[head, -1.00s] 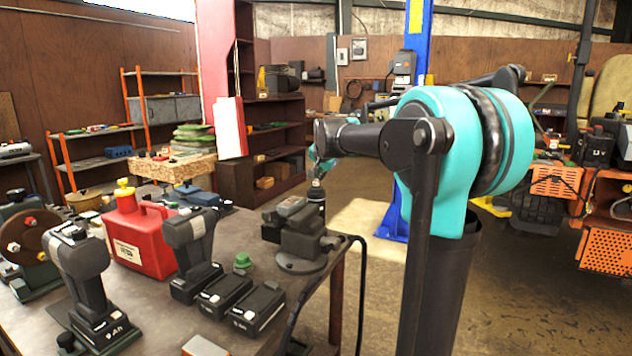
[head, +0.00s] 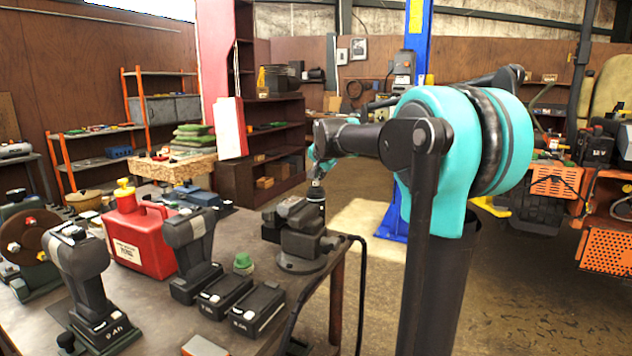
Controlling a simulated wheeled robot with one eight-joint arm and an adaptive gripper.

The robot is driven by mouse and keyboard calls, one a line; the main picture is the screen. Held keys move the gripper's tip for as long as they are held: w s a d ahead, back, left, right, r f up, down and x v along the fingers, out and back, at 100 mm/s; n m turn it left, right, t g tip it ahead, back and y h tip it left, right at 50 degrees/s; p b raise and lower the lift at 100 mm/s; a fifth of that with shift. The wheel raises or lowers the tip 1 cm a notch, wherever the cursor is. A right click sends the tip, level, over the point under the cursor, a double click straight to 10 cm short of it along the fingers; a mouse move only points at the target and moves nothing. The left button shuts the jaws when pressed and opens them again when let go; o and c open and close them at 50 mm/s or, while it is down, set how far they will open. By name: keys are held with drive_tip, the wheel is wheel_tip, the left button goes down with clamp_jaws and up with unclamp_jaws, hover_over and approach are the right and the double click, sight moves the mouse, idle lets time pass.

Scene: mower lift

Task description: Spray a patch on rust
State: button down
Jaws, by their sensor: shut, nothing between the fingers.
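My gripper (head: 316,183) is small and far off, at the end of my teal and black arm, above the back of the workbench. It looks shut, with nothing seen held in it. A dark cylindrical can or bottle (head: 316,200) with a light top stands behind the bench vise (head: 302,243), right under my gripper. I cannot tell whether the fingers touch its top. The vise hides its lower part. No rust patch can be made out clearly. An orange mower (head: 556,180) is at the right.
The workbench (head: 240,330) holds a red fuel can (head: 140,240), cordless tools (head: 85,280), batteries (head: 257,308) and a green-topped item (head: 243,262). A black cable hangs by its right edge. A blue lift post (head: 420,60) stands behind my arm. Open floor (head: 560,325) lies at right.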

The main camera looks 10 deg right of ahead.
wheel_tip(320, 180, up, 6)
idle(0.7)
idle(1.8)
